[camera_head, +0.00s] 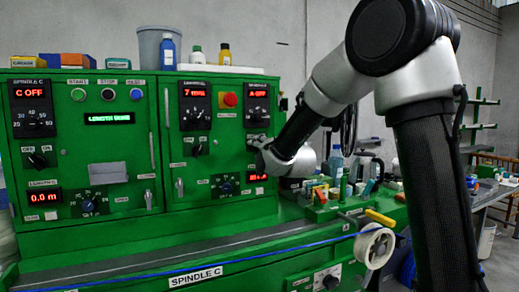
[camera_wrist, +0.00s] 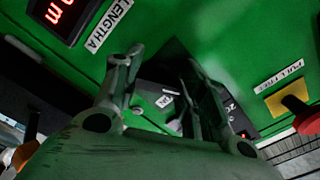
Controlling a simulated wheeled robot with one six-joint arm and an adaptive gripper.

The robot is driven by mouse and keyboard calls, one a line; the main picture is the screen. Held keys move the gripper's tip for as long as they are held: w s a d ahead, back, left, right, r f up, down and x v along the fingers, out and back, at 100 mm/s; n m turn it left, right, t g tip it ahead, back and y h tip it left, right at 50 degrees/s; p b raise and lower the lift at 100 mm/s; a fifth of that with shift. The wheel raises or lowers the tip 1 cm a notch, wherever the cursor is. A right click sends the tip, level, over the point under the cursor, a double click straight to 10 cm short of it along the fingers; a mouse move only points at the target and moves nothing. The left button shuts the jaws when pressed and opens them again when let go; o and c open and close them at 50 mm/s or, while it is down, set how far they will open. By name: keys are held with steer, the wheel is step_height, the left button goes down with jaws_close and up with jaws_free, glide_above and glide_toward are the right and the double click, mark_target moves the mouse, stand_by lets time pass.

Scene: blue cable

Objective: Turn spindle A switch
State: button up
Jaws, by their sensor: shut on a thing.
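The green control cabinet (camera_head: 140,195) fills the left and middle of the head view. The spindle A panel (camera_head: 257,102) sits at its upper right, with a red display (camera_head: 258,93) that reads "A OFF" and a dial below. My gripper (camera_head: 256,146) is at the cabinet face just below this panel. It covers the spindle A switch in the head view. In the wrist view my gripper's two fingers (camera_wrist: 165,100) reach to the green face and are closed on the switch, mostly hidden between them. A small white label (camera_wrist: 164,101) shows between the fingers.
A red stop button (camera_head: 230,99) is left of the spindle A panel; it also shows in the wrist view (camera_wrist: 299,109). The LENGTH A label (camera_wrist: 110,25) and a lit display are at upper left there.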

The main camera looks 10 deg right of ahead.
steer(key=shift+f, duration=0.1)
stand_by(0.4)
steer(key=o, duration=1)
steer(key=shift+o, duration=0.2)
steer(key=shift+s, duration=0.1)
steer(key=s+d, duration=0.2)
steer(key=s, duration=0.9)
steer(key=shift+s+d, duration=0.15)
steer(key=shift+s, duration=0.2)
